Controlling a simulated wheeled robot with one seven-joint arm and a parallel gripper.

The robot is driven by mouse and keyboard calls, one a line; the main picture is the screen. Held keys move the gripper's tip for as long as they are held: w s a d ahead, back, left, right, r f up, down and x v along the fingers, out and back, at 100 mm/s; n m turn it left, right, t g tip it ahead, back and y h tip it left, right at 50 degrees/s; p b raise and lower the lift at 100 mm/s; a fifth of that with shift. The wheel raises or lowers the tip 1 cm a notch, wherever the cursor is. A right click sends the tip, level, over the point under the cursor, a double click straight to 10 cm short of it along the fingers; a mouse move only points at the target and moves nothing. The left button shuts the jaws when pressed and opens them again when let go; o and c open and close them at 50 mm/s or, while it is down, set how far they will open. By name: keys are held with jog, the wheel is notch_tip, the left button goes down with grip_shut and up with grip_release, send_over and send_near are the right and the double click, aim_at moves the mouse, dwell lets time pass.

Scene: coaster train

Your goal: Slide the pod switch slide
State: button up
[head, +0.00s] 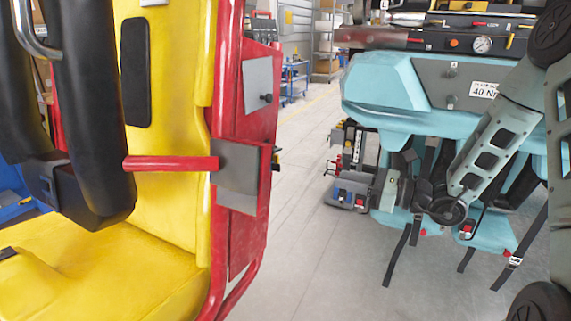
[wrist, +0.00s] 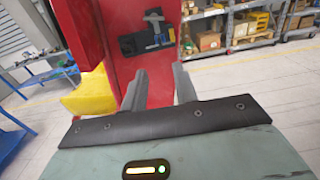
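In the wrist view, a dark switch unit (wrist: 132,46) is mounted on a red panel (wrist: 95,20). It has a small blue part near its middle and a grey upright piece (wrist: 154,20) at its top. I take this for the pod switch; which piece is the slide is too small to tell. My gripper (wrist: 159,69) is open, with two grey fingers pointing at the panel just below the unit. Nothing is between the fingers, and they appear apart from the unit.
A yellow and red seat (head: 165,190) with black padded restraints fills the left of the head view. A teal seat row (head: 400,95) with hanging straps is at the right. Open grey floor (head: 300,190) lies between them. Shelves with boxes (wrist: 250,22) stand behind.

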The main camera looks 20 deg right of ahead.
aim_at(274, 167)
jog(key=p+x, duration=0.4)
jog(key=x, duration=1.2)
jog(key=shift+a, duration=0.25)
jog(key=shift+w, duration=0.15)
grip_shut()
